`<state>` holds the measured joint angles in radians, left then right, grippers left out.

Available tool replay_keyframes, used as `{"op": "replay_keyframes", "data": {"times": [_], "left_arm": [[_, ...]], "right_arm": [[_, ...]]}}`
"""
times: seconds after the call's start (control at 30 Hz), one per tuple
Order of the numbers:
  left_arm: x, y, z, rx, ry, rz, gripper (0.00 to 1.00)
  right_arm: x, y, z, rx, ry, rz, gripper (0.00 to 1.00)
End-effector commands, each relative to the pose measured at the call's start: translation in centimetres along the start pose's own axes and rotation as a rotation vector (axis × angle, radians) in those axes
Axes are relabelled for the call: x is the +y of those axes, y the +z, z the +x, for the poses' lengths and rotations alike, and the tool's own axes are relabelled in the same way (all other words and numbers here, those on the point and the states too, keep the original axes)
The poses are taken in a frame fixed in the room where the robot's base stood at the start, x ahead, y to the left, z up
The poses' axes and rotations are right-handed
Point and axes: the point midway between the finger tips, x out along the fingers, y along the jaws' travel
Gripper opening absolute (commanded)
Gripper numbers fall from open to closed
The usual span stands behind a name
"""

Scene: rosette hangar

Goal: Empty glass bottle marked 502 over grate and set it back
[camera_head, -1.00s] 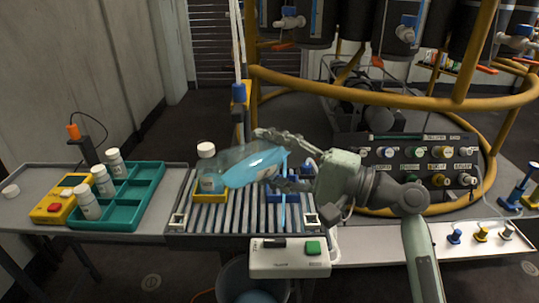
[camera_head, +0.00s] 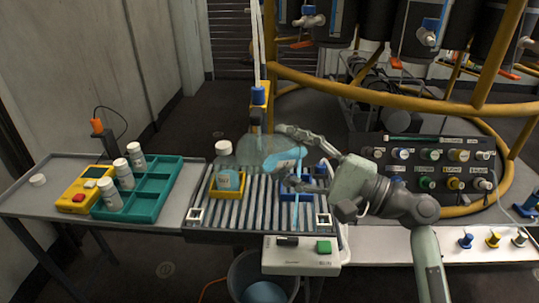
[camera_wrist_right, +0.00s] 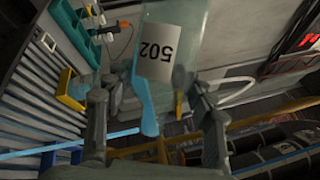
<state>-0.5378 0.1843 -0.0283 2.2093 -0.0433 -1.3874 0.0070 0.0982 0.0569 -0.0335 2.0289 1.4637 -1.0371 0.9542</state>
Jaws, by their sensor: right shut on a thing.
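My right gripper (camera_head: 292,158) is shut on a clear glass bottle (camera_head: 252,150) and holds it tipped over the slatted grate (camera_head: 262,215). Light-blue liquid shows at the bottle's right end in the head view. In the right wrist view the bottle (camera_wrist_right: 180,22) bears a white label reading 502, upside down, between the fingers of my right gripper (camera_wrist_right: 158,110). A blue streak leaves its lower part, and a thin blue line crosses toward the slats; the mouth is not clearly seen. My left gripper is out of view.
A white-capped bottle (camera_head: 224,160) stands in a yellow holder (camera_head: 226,194) on the grate. A blue holder (camera_head: 312,190) is behind the gripper. A green tray (camera_head: 150,210) with white jars stands left. A bucket (camera_head: 238,272) with blue contents is below; a control box (camera_head: 300,256) hangs in front.

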Motion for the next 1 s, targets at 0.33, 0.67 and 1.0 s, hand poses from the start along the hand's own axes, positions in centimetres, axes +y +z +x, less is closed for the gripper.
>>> {"op": "replay_keyframes", "data": {"times": [0.33, 0.67, 1.0], "left_arm": [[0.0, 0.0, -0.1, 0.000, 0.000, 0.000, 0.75], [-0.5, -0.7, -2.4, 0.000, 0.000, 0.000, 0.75], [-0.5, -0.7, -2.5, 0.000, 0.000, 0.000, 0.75]], "right_arm": [[-0.1, 0.0, 0.0, 0.000, -0.006, 0.012, 0.14], [-1.4, 0.0, 0.0, 0.001, -0.069, 0.189, 0.14], [-1.3, -0.2, -0.1, 0.000, -0.088, 0.237, 0.14]]}}
